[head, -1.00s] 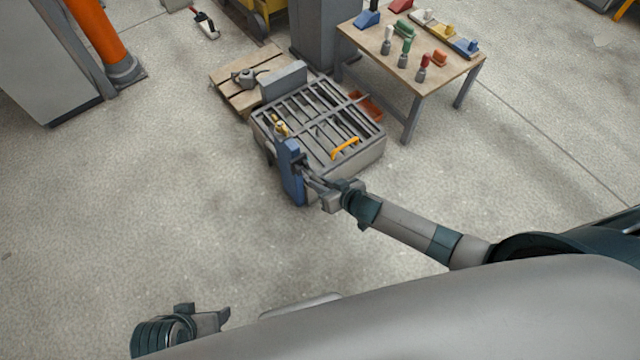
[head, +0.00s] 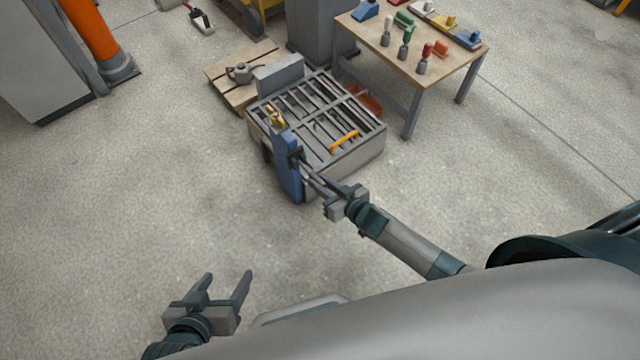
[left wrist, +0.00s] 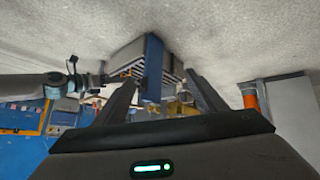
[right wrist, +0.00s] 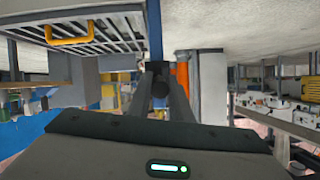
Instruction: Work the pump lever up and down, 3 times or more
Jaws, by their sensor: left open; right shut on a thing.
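The blue pump body (head: 289,170) stands upright at the near left corner of the grated mould box (head: 357,165). It also shows in the left wrist view (left wrist: 153,70). My right gripper (head: 308,174) is at the side of the blue body, shut on the pump lever. In the right wrist view the dark end of the lever (right wrist: 158,82) sits between the fingertips; the rest of the lever is mostly hidden. My left gripper (head: 223,280) is open and empty above the floor, well apart from the pump.
An orange handle (head: 344,142) and a yellow fitting (head: 274,117) are on the box. A pallet (head: 228,88) with a grey can-like item lies behind. A table (head: 455,62) with several coloured pieces stands to the right.

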